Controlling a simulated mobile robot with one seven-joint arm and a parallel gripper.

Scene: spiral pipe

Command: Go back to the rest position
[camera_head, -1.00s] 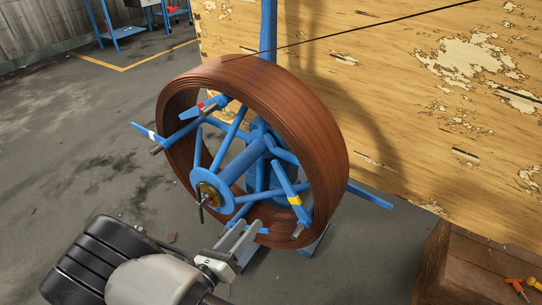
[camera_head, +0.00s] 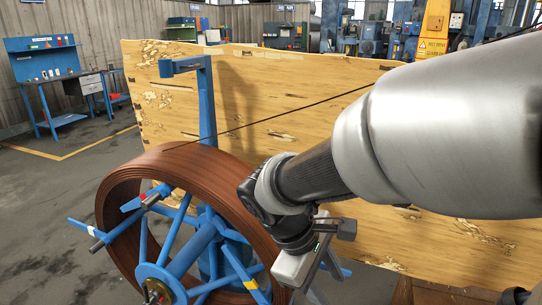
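My arm reaches in from the right and fills much of the right half of the head view. My gripper (camera_head: 322,285) hangs from it, pointing down, just right of the brown coil's lower right side. Its two grey fingers look apart, with nothing seen between them; the tips are near the bottom of the picture. The brown spiral pipe coil (camera_head: 128,190) sits upright on a blue spoked reel (camera_head: 205,242). My wrist hides part of the coil's right rim.
A tall wooden panel (camera_head: 290,85) stands behind the reel, with a blue post (camera_head: 207,100) before it. A blue workbench (camera_head: 65,83) stands at the far left. Bare floor (camera_head: 45,200) lies left of the reel. A brown box (camera_head: 450,292) shows at the lower right.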

